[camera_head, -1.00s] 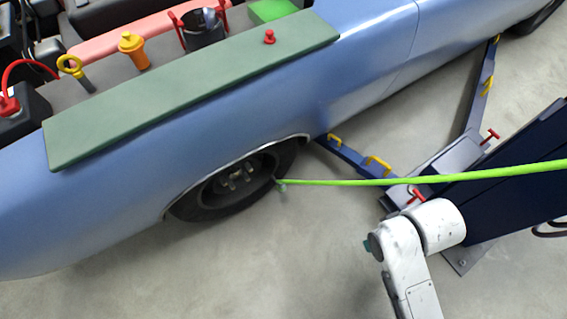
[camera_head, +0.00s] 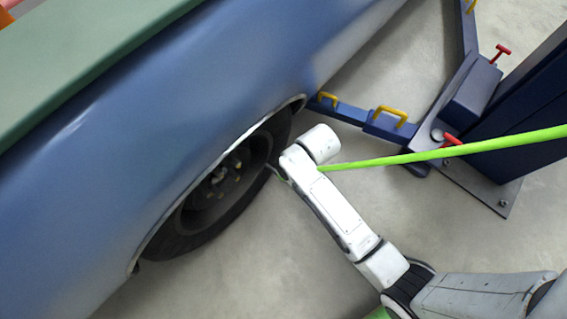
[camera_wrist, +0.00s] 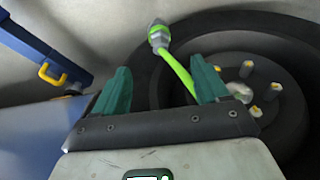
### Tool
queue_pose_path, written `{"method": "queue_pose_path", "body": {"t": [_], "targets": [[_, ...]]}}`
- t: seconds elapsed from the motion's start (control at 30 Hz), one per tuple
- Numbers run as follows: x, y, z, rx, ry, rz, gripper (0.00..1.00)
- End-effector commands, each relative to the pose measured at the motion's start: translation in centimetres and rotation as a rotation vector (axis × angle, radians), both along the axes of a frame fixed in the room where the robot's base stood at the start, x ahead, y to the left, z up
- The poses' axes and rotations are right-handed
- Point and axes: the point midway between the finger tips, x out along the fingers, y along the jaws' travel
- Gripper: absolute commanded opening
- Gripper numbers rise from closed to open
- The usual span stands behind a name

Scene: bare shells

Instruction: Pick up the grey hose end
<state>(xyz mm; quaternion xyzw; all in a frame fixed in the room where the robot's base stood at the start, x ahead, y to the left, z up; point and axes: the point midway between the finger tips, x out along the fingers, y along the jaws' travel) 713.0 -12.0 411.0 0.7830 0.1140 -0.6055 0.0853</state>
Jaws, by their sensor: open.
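The grey hose end (camera_wrist: 158,36) tops a bright green hose (camera_wrist: 178,70) in the wrist view, beyond my fingertips and in front of the dark tyre. My gripper (camera_wrist: 165,82) is open, with a teal finger on each side and nothing held. The hose shows between the fingers in the picture and passes out of sight near the right one; I cannot tell its depth. In the head view the green hose (camera_head: 440,151) runs from the right edge to my white arm, which hides most of its end. My gripper is hidden there.
A blue car body (camera_head: 150,130) fills the left, with a wheel (camera_head: 215,190) close to my arm. A blue lift arm (camera_head: 350,113) with yellow handles and a dark lift post (camera_head: 525,110) stand at right. Grey floor (camera_head: 270,270) is open below.

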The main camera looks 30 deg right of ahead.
Motion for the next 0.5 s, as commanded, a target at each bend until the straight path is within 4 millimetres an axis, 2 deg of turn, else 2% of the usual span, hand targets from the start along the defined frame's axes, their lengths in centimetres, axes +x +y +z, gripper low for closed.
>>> {"method": "queue_pose_path", "body": {"t": [0.03,0.27,0.5], "targets": [[0.6,0.2,-1.9,0.0,-0.005,0.01,0.74],[1.8,0.7,-4.1,0.0,-0.017,0.029,0.74],[2.7,1.0,-7.6,0.0,-0.016,0.03,0.74]]}}
